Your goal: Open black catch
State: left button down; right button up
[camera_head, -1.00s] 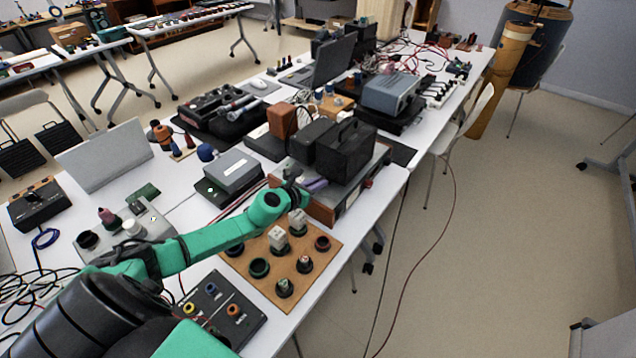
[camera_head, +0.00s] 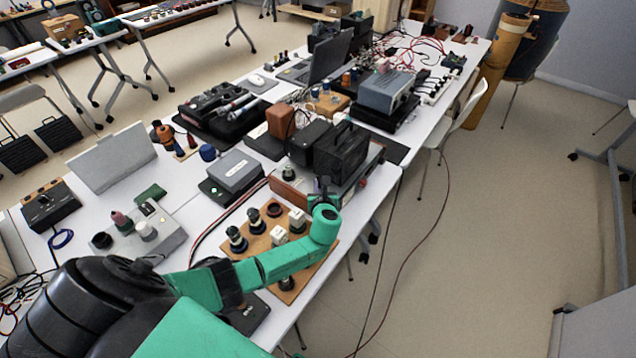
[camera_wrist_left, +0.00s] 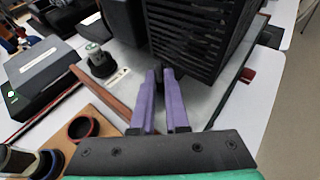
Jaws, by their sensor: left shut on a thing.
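My left gripper (camera_wrist_left: 159,76) has its two purple fingers close together at the lower corner of a black ribbed case (camera_wrist_left: 198,38). A small dark piece, which I take for the black catch (camera_wrist_left: 158,72), is between the fingertips and mostly hidden by them. In the head view the black case (camera_head: 343,152) stands on a grey unit on the table, and my left gripper (camera_head: 325,188) is at its near side, partly hidden behind my green wrist. I cannot tell whether the catch has moved. My right gripper is not in view.
A wooden board (camera_head: 262,282) with several pegs and rings lies below my left forearm. A grey box (camera_head: 234,170) stands left of the case. A small knob (camera_wrist_left: 100,60) stands left of the fingers in the wrist view.

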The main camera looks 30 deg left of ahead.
pick_arm(q)
jog(key=shift+w+d+f+n+g+y+b, duration=0.1)
jog(key=shift+d+f+n+g+y+b, duration=0.15)
jog(key=shift+n+y, duration=0.25)
jog(key=n+g+y+b, duration=0.1)
jog(key=n+g+b, duration=0.1)
jog(key=b, duration=0.2)
jog(key=n+g+y+b, duration=0.2)
jog(key=n+b, duration=0.1)
jog(key=b, duration=0.2)
jog(key=w+n+g+y+b, duration=0.1)
jog(key=n+g+y+b, duration=0.1)
jog(key=g+b, duration=0.1)
jog(key=shift+d+n+b, duration=0.2)
jog(key=shift+n+b, duration=0.1)
jog(key=shift+b, duration=0.55)
jog(key=shift+r+n+g+b, duration=0.3)
jog(key=shift+g+b, duration=0.25)
jog(key=shift+b, duration=0.15)
jog(key=c, duration=0.9)
grip_release()
jog(key=shift+a, duration=0.1)
jog(key=b+v, duration=0.2)
jog(key=v, duration=1.2)
jog(key=shift+d, duration=0.25)
